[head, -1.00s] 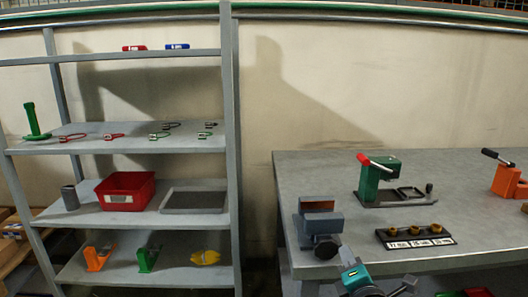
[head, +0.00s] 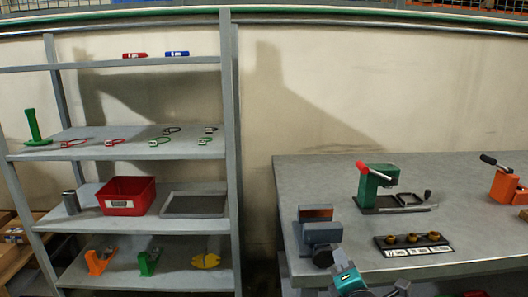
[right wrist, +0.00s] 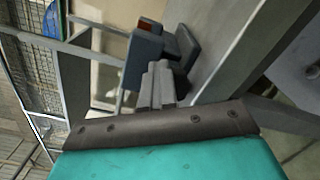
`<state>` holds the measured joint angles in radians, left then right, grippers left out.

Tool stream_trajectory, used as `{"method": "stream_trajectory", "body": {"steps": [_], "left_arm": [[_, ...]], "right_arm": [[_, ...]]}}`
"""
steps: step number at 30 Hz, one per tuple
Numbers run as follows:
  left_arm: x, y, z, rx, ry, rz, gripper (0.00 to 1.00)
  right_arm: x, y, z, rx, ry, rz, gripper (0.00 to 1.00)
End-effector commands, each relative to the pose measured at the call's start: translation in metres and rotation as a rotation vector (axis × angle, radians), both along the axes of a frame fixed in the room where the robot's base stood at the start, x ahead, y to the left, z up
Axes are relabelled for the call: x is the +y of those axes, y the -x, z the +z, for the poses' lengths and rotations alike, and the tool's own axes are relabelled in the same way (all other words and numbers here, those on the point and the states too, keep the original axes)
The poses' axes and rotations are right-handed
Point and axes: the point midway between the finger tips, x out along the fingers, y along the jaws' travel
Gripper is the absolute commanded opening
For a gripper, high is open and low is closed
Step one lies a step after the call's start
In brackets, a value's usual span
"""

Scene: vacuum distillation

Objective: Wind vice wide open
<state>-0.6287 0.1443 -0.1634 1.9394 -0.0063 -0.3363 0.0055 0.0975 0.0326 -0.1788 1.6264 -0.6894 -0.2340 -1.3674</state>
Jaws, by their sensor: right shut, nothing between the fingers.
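The vice (head: 322,233) stands at the left front corner of the grey workbench. Its two dark grey blocks are apart, and an orange face (head: 319,214) shows in the gap between them. A dark round part (head: 322,258) sits on its near side. My right gripper (head: 338,259), teal with grey fingers, is just below and right of that part. In the right wrist view the fingers (right wrist: 158,80) are together and empty, pointing at the vice (right wrist: 146,58); whether they touch it I cannot tell. My left gripper is not in view.
On the workbench (head: 460,230) are a green press (head: 375,185) with a red handle, a black block with several brass pieces (head: 413,239), and an orange device (head: 503,186). A shelf unit (head: 230,150) with bins and tools stands left, a gap away.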

Motion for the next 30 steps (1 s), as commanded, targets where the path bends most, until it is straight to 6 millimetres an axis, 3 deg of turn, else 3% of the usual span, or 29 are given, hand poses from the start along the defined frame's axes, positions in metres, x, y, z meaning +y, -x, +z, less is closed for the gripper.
{"method": "stream_trajectory", "body": {"steps": [1, 25, 30], "left_arm": [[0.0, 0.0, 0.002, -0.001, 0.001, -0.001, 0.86], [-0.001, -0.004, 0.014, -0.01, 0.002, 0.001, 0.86], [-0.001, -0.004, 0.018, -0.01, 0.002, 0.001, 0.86]], "right_arm": [[0.009, -0.006, 0.021, -0.045, -0.015, 0.02, 0.0], [0.004, -0.005, 0.028, -0.044, -0.017, 0.019, 0.0], [0.001, 0.008, 0.027, -0.042, -0.013, 0.016, 0.0]]}}
